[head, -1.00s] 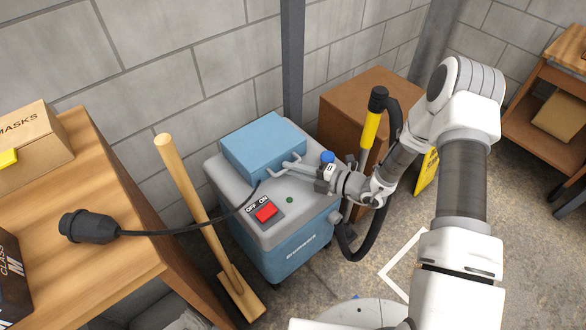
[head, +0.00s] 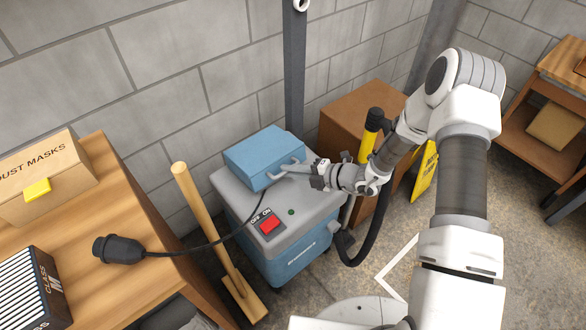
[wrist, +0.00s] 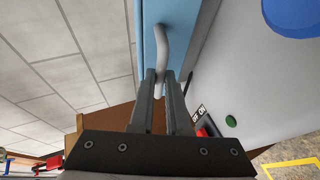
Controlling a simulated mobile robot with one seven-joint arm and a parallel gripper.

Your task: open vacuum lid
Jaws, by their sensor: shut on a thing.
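The vacuum (head: 293,262) is a grey and blue cabinet on the floor. Its blue box-shaped lid (head: 258,150) sits flat on the grey top and looks closed. A curved grey handle (head: 272,174) sticks out from the lid's front side. My gripper (head: 292,169) reaches in from the right and is shut on this handle. In the wrist view, the handle (wrist: 165,45) runs up from between the two dark fingers (wrist: 162,90) to the blue lid (wrist: 198,22).
A red switch (head: 269,224) and green button (head: 291,212) are on the vacuum's top. A wooden-handled tool (head: 205,222) leans at its left, by a workbench (head: 120,190). A black cable crosses to the vacuum. A brown cabinet (head: 345,130) and black hose (head: 376,235) stand right.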

